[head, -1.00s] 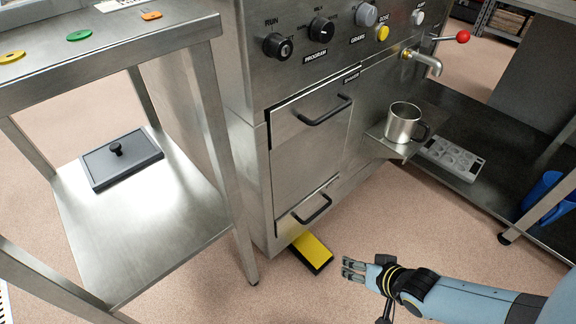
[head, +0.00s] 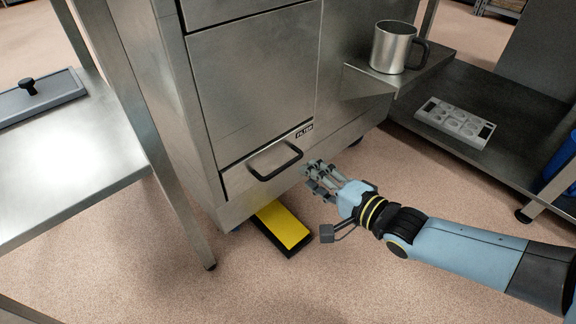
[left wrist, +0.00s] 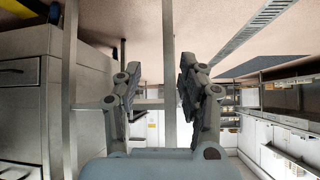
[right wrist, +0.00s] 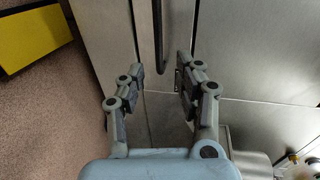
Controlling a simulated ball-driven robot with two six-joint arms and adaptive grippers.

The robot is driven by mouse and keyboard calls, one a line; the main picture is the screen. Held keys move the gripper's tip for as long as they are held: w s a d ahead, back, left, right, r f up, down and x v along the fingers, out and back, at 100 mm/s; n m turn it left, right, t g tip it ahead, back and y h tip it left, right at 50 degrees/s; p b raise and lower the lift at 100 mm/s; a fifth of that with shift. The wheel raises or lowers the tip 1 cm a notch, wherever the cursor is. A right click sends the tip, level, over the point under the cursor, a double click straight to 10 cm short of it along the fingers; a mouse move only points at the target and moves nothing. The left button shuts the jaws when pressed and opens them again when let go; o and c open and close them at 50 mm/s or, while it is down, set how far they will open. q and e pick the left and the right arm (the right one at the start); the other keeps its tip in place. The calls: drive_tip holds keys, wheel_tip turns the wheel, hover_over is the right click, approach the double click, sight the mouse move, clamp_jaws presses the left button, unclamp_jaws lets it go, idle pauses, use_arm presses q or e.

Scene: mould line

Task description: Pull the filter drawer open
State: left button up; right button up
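The filter drawer (head: 238,186) is the low front panel of the steel machine, marked FILTER, and looks shut. Its black bar handle (head: 275,165) stands out from the panel. My right gripper (head: 310,180) is just right of the handle in the head view, apart from it. In the right wrist view the gripper (right wrist: 158,75) is open and empty, with the dark handle (right wrist: 160,40) showing beyond and between its fingertips. My left gripper (left wrist: 186,65) is open and empty in the left wrist view, away from the drawer; it is not in the head view.
A yellow-topped black pedal or block (head: 284,226) lies on the floor below the drawer. A steel mug (head: 396,48) stands on a small shelf at right. A steel table (head: 70,170) is at left. A moulded tray (head: 455,122) lies on the low shelf.

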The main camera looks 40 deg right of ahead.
sight(288, 162)
use_arm(q)
drive_tip(key=w+d+r+m+t+h+b, duration=0.1)
drive_tip(key=w+r+t+b, duration=0.2)
drive_tip(key=w+r+t, duration=0.3)
wheel_tip(288, 162, up, 3)
drive_tip(key=shift+w+d+f+t, duration=0.1)
drive_tip(key=shift+w+d+t, duration=0.15)
drive_tip(key=shift+t, duration=0.65)
use_arm(e)
drive_tip(key=x, duration=0.8)
drive_tip(key=shift+w+f, duration=0.15)
drive_tip(key=shift+w, duration=0.05)
drive_tip(key=shift+c, duration=0.3)
clamp_jaws()
use_arm(q)
drive_tip(key=shift+w, duration=0.1)
